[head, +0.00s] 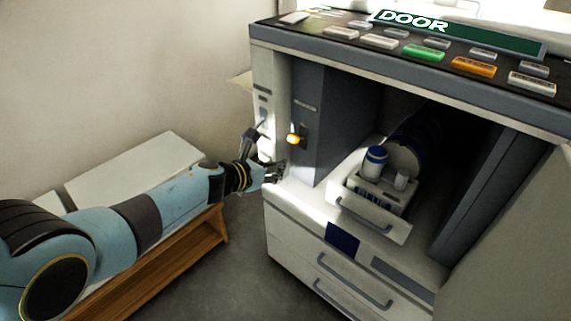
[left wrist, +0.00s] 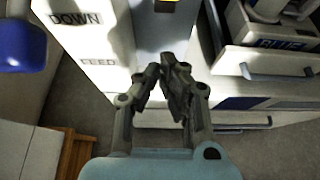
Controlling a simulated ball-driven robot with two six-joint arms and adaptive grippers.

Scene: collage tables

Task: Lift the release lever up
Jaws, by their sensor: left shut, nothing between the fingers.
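A small lever with a yellow tip (head: 293,138) sticks out from the dark inner panel at the left of the machine's opening. A label above it is too small to read. My right gripper is not in view.
A blue knob (left wrist: 22,45) is close at the left in the left wrist view, beside panel labels "DOWN" and "FEED". An open tray (head: 375,205) with bottles sits in the opening. Drawers with handles (head: 350,285) are below. A wooden bench (head: 205,240) stands left.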

